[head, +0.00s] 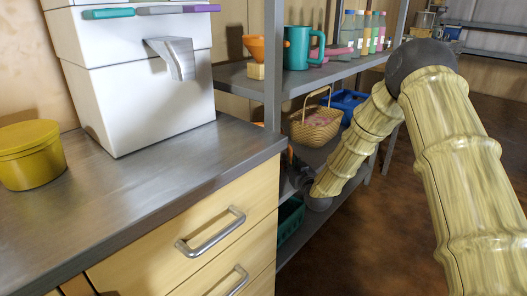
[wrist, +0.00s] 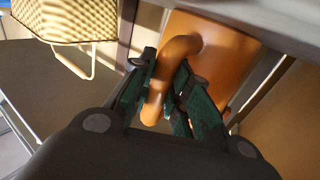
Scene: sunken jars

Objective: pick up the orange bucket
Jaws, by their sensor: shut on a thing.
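In the wrist view the orange bucket (wrist: 228,52) fills the upper right, with a thick curved orange handle coming toward me. My gripper (wrist: 163,98) has its dark green fingers on both sides of this handle and is shut on it. In the head view my gripper (head: 298,174) reaches into the lower shelf area beside the shelf post. Only a small orange part of the bucket (head: 289,154) shows there; the rest is hidden behind the counter and post. I cannot tell whether the bucket rests on the shelf.
A wicker basket (head: 315,130) stands close by on the lower shelf, with a blue crate (head: 345,101) behind it. A green crate (head: 289,222) sits lower down. The counter (head: 150,185) edge is close on the left. Open floor (head: 375,240) lies to the right.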

